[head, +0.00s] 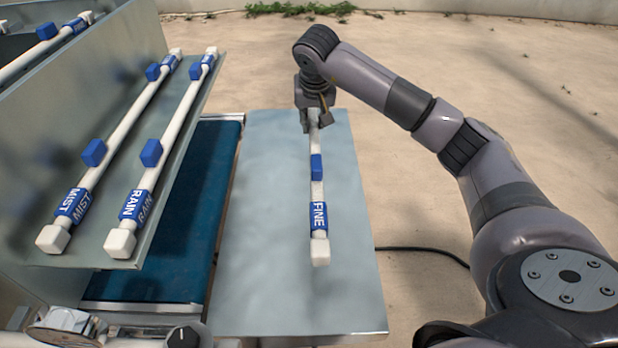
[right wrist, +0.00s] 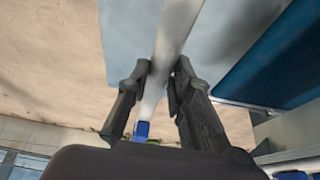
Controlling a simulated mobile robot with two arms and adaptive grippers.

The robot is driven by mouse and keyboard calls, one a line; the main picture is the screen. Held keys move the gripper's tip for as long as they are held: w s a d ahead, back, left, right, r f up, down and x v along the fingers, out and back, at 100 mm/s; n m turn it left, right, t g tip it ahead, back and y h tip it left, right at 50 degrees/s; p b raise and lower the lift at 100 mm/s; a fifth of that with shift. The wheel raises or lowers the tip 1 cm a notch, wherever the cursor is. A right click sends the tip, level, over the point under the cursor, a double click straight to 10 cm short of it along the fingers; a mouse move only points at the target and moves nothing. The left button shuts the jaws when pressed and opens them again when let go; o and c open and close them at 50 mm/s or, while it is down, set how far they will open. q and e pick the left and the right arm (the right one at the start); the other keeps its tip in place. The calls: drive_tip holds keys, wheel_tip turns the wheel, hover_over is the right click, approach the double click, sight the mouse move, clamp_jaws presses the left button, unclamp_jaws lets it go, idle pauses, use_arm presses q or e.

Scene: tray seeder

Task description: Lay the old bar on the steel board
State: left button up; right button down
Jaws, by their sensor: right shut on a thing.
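The bar marked FINE (head: 316,185) is white with blue fittings and a white end cap, and lies lengthwise over the steel board (head: 260,285). From this angle I cannot tell whether it touches the board along its length. My right gripper (head: 313,122) is shut on the bar near its far end, at the board's far edge. In the right wrist view the gripper (right wrist: 161,88) has its two fingers on either side of the white bar (right wrist: 177,35), with the steel board (right wrist: 130,50) behind. My left gripper is not in view.
Left of the board runs a blue belt (head: 170,230). Beyond it, a sloped metal rack (head: 120,85) holds bars marked MIST (head: 125,125) and RAIN (head: 178,115), with another bar at the upper left. A black cable (head: 425,251) lies right of the board. The board beside the bar is clear.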

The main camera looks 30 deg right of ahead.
wheel_tip(320, 180, down, 13)
drive_tip(key=shift+s+p, duration=0.15)
drive_tip(key=shift+p, duration=0.75)
wheel_tip(320, 180, down, 4)
drive_tip(key=shift+a+f+p, duration=0.1)
drive_tip(key=shift+f+p, duration=0.15)
drive_tip(key=shift+p, duration=0.1)
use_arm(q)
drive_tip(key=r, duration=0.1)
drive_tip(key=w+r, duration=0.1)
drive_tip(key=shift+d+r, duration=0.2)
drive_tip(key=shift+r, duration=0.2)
use_arm(e)
drive_tip(key=shift+f, duration=0.2)
drive_tip(key=c, duration=1.4)
unclamp_jaws()
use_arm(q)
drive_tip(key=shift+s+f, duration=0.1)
